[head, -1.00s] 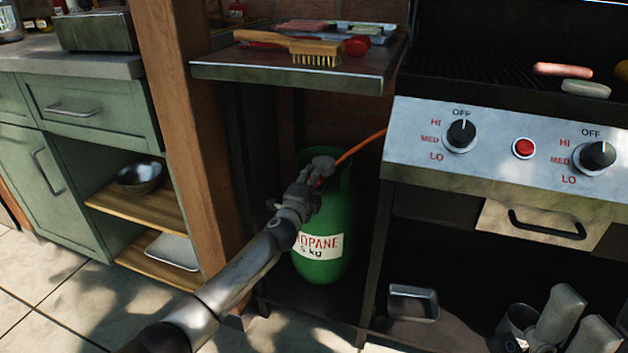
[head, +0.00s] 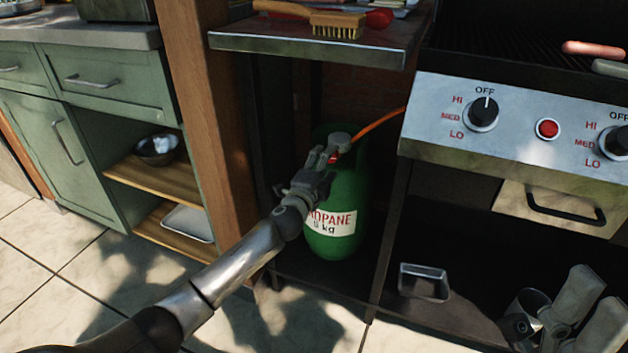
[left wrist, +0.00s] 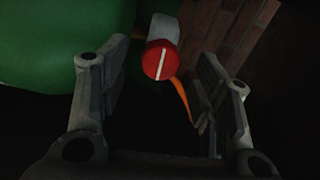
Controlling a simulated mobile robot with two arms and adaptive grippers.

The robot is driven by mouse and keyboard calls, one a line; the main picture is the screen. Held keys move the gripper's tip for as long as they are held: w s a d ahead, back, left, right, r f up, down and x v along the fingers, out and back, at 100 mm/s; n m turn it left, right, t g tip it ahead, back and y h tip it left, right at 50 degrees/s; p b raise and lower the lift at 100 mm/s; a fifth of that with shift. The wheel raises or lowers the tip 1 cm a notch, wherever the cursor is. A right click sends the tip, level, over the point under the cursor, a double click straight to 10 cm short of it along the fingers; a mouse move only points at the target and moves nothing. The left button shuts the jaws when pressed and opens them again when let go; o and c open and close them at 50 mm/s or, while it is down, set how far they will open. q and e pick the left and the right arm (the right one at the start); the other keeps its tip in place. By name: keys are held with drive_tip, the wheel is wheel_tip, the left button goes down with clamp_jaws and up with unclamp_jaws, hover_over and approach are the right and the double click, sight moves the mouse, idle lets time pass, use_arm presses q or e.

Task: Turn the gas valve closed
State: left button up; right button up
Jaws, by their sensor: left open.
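The gas valve is a red round knob (left wrist: 160,60) with a white line across its face, on a grey fitting at the top of the green propane tank (head: 340,190). The line stands near upright, leaning slightly right in the left wrist view. My left gripper (head: 322,160) is at the tank's top, in front of the valve. It is open, with one finger on each side of the knob in the left wrist view, apart from it by visible gaps. In the head view the gripper mostly hides the knob.
An orange hose (head: 380,119) runs from the tank top toward the grill (head: 450,140). A side shelf (head: 290,41) with a brush (head: 335,22) is above the tank. A wooden post (head: 200,110) stands left. A brick wall (left wrist: 230,35) is behind the valve.

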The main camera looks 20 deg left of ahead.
use_arm(q)
drive_tip(key=s, duration=0.7)
drive_tip(key=shift+s, duration=0.35)
drive_tip(key=shift+a, duration=0.1)
